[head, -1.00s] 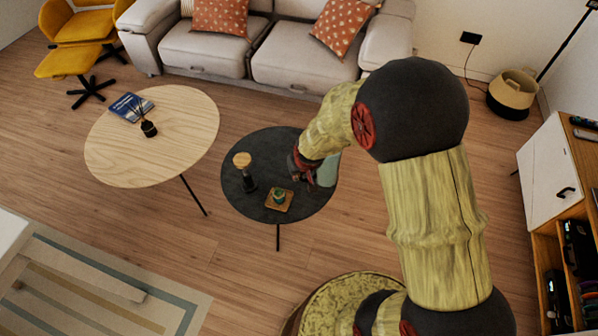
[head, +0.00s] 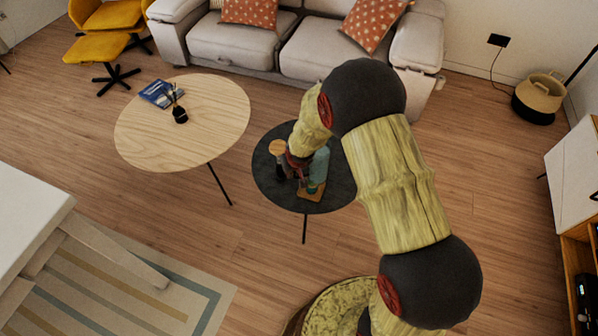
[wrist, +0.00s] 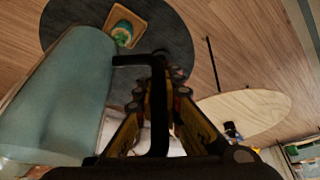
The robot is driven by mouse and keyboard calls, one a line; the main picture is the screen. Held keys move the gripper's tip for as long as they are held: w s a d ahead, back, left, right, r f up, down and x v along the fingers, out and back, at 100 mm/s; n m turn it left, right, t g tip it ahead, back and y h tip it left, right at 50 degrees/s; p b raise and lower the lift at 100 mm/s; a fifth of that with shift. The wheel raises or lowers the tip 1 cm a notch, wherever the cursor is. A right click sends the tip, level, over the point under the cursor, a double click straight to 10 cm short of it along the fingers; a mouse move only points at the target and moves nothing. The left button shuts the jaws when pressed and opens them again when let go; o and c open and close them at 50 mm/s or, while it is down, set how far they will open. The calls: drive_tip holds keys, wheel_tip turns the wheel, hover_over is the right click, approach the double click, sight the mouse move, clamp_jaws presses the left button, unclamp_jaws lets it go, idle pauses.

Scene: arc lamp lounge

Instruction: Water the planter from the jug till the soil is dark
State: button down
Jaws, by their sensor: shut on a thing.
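My gripper (head: 298,162) is shut on the jug's black handle (wrist: 157,110). The jug (head: 319,164) is pale teal; its large body (wrist: 58,95) fills the left of the wrist view. It is held over the dark round table, close by the planter; I cannot tell how far it tilts. The planter (head: 312,188) is a small green pot on a square wooden tray (head: 313,197). The jug partly hides it in the head view. In the wrist view the planter (wrist: 122,31) shows beyond the jug's end. The soil is too small to judge, and no water stream shows.
The dark round table (head: 335,190) also bears a dark item with a round wooden top (head: 277,147), close beside my gripper. A pale wooden table (head: 150,140) with a book (head: 158,93) stands to the left. A sofa (head: 300,50) is behind.

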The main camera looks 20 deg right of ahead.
drive_tip(key=w+a+f+b, duration=0.3)
drive_tip(key=f, duration=0.7)
drive_tip(key=w+a+f+n+b, duration=0.1)
drive_tip(key=w+a+f, duration=0.3)
drive_tip(key=f, duration=0.7)
drive_tip(key=shift+w+a+y+b, duration=0.15)
drive_tip(key=shift+a+y+b, duration=0.2)
drive_tip(key=shift+b, duration=0.55)
